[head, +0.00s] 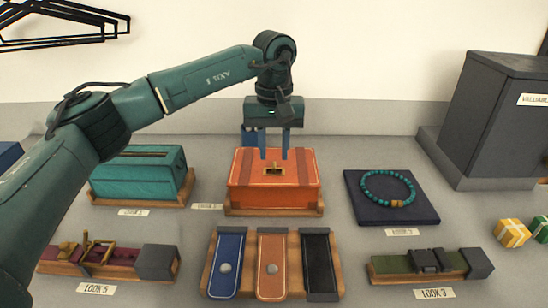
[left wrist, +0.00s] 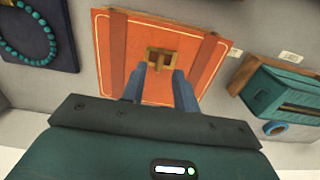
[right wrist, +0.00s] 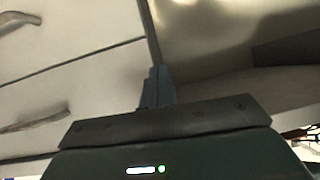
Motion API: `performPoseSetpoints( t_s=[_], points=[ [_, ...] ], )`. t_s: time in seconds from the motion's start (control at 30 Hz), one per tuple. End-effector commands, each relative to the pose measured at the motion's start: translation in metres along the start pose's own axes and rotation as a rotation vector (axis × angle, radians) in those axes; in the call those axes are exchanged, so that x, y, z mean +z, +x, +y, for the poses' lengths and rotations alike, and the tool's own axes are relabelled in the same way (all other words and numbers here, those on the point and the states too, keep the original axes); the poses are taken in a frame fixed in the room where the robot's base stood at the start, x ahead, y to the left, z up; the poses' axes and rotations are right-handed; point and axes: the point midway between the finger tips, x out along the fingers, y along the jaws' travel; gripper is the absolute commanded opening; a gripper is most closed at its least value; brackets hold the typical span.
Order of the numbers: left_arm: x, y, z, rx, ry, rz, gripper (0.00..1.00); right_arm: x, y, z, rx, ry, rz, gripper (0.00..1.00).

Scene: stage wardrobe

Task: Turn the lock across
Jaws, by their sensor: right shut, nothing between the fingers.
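An orange case (head: 250,195) with darker straps stands on a wooden base in the middle of the counter. Its brass lock (head: 274,170), a plate with a small raised turn-piece, is on the top face; it also shows in the left wrist view (left wrist: 161,58). My left gripper (head: 274,157) points down above the lock, its blue fingers apart and empty. My right gripper (right wrist: 157,72) is shut and empty, away from the case.
A teal case (head: 140,175) stands left of the orange one, a bead necklace (head: 388,187) on a dark pad right. In front are a strap board (head: 292,265), a maroon belt stand (head: 105,255) and a green one (head: 430,262). A grey cabinet (head: 500,120) stands at right.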

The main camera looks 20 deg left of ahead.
Motion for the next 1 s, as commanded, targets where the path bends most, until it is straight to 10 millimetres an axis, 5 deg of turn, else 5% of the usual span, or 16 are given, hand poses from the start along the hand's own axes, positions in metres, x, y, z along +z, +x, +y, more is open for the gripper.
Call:
performPoseSetpoints(
  t_s=[0.4, 1.0],
  points=[
    [0.0, -0.087, 0.001, 0.002, 0.0, 0.002, 0.3, -0.001, 0.001, -0.001, -0.001, 0.012, 0.007, 0.0],
    [0.0, -0.111, 0.0, 0.001, 0.0, 0.0, 0.3, -0.008, -0.004, -0.002, 0.001, 0.014, 0.005, 0.0]
  ],
)
